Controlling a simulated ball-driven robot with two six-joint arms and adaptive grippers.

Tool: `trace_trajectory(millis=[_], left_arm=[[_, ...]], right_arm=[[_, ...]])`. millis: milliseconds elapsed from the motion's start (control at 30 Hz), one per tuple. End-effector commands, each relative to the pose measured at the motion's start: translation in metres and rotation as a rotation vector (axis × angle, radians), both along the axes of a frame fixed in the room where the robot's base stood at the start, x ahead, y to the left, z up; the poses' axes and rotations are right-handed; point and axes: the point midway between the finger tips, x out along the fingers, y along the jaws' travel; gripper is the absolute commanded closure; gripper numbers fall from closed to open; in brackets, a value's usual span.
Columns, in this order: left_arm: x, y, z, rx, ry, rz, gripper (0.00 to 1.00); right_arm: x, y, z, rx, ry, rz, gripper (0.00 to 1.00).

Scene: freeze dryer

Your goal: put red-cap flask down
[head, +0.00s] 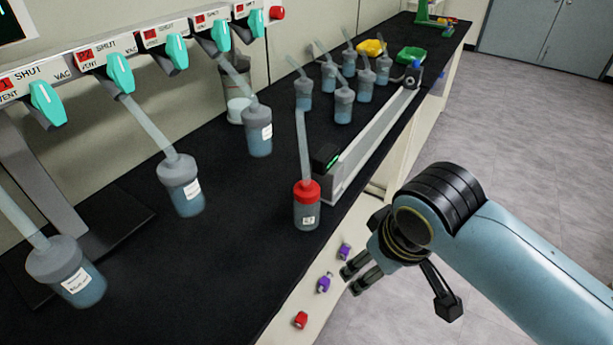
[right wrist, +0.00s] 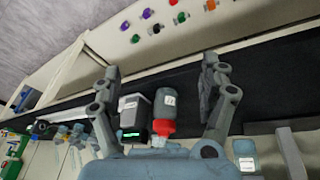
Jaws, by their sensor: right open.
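The red-cap flask (head: 306,213) has a grey-blue body, a small white label and a clear tube rising from its red cap. It stands upright on the black bench top, near the front edge. My right gripper (head: 400,291) is open and empty, right of the flask and out past the bench edge, apart from it. In the right wrist view, the red-cap flask (right wrist: 169,106) shows between the spread fingers of my right gripper (right wrist: 161,80), beyond them and not gripped. My left gripper is not in view.
Grey-cap flasks (head: 181,185) hang at the left below a manifold with teal valves (head: 47,103). Several more flasks (head: 344,104) stand farther back. A long rail (head: 375,135) with a black box (head: 326,157) lies behind the red-cap flask. Red and purple knobs (head: 301,320) line the bench front.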

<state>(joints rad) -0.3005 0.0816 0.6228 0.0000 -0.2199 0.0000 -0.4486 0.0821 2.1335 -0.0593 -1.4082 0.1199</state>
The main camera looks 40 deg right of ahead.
Motion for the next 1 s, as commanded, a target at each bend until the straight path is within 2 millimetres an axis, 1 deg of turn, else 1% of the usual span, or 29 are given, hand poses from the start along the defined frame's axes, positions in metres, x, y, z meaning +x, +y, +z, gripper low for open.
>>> trace_trajectory(millis=[33,67,100,133,200,267,300,367,400,500,533,600,733,867,933,1000], left_arm=[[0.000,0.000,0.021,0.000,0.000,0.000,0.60],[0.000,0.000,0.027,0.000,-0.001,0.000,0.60],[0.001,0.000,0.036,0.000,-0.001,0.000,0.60],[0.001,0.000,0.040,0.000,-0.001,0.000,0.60],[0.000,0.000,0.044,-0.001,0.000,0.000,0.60],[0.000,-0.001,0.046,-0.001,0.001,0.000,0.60],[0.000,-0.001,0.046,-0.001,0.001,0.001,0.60],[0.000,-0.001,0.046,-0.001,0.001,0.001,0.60],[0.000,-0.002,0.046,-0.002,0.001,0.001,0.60],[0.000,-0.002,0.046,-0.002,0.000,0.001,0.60],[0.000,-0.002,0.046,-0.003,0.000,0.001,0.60],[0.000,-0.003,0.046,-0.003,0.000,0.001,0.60],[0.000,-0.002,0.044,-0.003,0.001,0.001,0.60],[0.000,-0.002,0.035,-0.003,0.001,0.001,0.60],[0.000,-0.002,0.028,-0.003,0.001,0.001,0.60],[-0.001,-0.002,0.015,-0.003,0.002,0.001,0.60]], right_arm=[[0.011,0.000,0.034,0.002,-0.017,-0.048,0.22],[0.018,0.000,0.046,0.003,-0.022,-0.089,0.22],[0.031,-0.001,0.063,0.006,-0.033,-0.162,0.22],[0.041,-0.001,0.071,0.009,-0.039,-0.223,0.22],[0.065,-0.002,0.078,0.014,-0.051,-0.359,0.22],[0.086,-0.001,0.080,0.020,-0.062,-0.469,0.22],[0.101,0.001,0.081,0.022,-0.070,-0.538,0.22],[0.123,0.004,0.083,0.025,-0.081,-0.640,0.22],[0.138,0.007,0.085,0.027,-0.091,-0.702,0.22],[0.169,0.016,0.090,0.030,-0.114,-0.834,0.22],[0.177,0.018,0.091,0.029,-0.122,-0.865,0.22],[0.191,0.023,0.095,0.029,-0.134,-0.921,0.22],[0.200,0.024,0.093,0.027,-0.145,-0.964,0.22],[0.203,0.018,0.077,0.026,-0.147,-0.967,0.22],[0.205,0.013,0.065,0.025,-0.146,-0.966,0.22],[0.207,0.011,0.055,0.028,-0.149,-0.966,0.22]])
